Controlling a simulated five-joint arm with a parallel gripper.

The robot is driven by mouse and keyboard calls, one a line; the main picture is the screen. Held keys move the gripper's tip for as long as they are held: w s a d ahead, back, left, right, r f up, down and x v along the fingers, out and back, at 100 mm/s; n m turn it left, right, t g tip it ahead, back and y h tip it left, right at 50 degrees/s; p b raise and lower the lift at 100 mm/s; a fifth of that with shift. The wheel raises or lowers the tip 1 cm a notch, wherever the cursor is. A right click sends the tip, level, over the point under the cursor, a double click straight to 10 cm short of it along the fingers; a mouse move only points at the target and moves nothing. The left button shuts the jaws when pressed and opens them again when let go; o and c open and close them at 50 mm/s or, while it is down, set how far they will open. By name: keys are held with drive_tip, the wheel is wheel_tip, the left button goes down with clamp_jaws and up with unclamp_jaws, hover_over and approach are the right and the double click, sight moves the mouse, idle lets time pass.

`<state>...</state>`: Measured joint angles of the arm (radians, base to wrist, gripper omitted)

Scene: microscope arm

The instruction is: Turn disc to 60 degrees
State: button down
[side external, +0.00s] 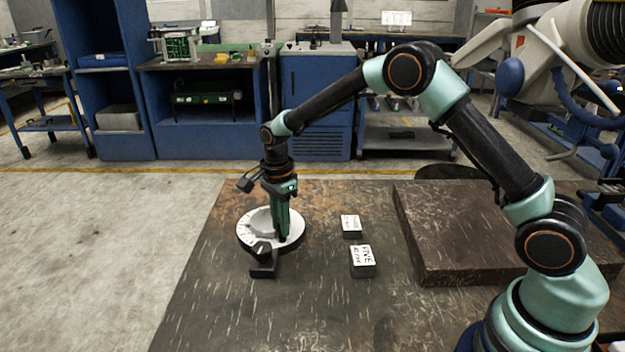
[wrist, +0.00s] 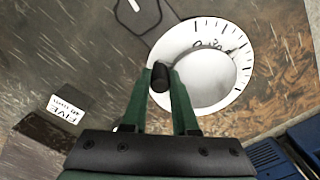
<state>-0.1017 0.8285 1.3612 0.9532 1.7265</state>
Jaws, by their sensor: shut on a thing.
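A short black knob (wrist: 160,79) stands at the disc's left edge in that view. My gripper (wrist: 163,72) has its green fingers on either side of this knob and is shut on it. In the side view my gripper (side external: 284,236) points down over the disc's right part and hides some of it. The disc's exact angle is not readable.
A small black block (side external: 263,266) stands at the disc's front edge. Two small dark boxes with white labels, one (side external: 351,226) behind the one marked FIVE (side external: 362,262), lie right of the disc. A raised dark slab (side external: 480,240) fills the table's right. The front left table is clear.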

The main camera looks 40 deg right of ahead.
drive_tip(key=shift+w+a+r, duration=0.1)
drive_tip(key=shift+r, duration=0.05)
drive_tip(key=c, duration=0.7)
unclamp_jaws()
wheel_tip(320, 180, up, 12)
idle(0.3)
